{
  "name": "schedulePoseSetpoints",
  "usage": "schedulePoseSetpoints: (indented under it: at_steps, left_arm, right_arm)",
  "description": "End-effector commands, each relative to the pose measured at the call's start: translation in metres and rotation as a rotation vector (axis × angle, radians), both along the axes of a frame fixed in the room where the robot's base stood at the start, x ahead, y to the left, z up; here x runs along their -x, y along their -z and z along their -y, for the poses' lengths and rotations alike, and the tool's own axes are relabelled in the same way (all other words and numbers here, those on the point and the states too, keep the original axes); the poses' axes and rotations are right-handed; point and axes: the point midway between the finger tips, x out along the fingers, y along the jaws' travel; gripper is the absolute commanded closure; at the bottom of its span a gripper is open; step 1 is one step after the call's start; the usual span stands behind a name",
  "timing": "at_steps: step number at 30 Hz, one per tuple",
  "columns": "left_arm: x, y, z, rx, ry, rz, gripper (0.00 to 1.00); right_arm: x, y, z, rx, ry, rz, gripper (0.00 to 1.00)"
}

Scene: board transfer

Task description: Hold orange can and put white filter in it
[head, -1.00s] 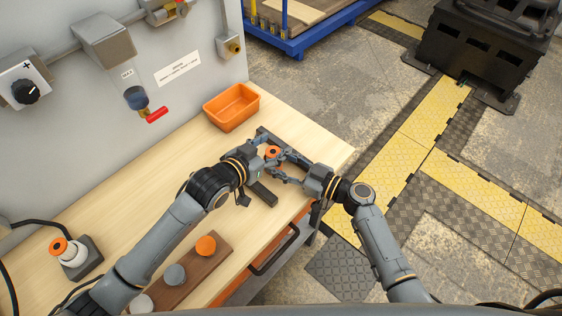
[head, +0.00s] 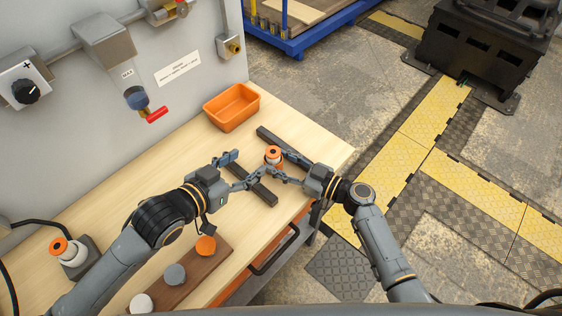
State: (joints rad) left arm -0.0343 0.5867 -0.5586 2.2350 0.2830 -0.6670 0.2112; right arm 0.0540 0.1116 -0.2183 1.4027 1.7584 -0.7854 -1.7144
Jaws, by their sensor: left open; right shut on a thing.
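My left gripper (head: 248,169) is open and empty, just left of the can and above the nearer bar. A white disc (head: 140,303), which looks like the white filter, sits at the near end of a brown board (head: 190,265). A grey disc (head: 175,274) and an orange disc (head: 205,246) sit on the same board.
An empty orange bin (head: 232,107) is at the table's far end. The grey wall panel (head: 60,150) borders the table.

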Motion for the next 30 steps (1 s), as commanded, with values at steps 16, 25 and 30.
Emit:
schedulePoseSetpoints:
  at_steps: [16, 25, 30]
  left_arm:
    - [0.005, -0.003, -0.004, 0.000, 0.001, 0.000, 0.39]
    - [0.005, -0.002, -0.003, 0.000, 0.001, 0.000, 0.39]
    - [0.005, -0.003, -0.003, 0.000, 0.001, 0.000, 0.39]
  right_arm:
    - [0.000, 0.000, 0.000, 0.000, 0.000, 0.000, 0.29]
    - [0.000, 0.000, 0.001, 0.000, 0.000, 0.000, 0.29]
    - [0.009, 0.000, 0.014, 0.002, 0.002, -0.001, 0.29]
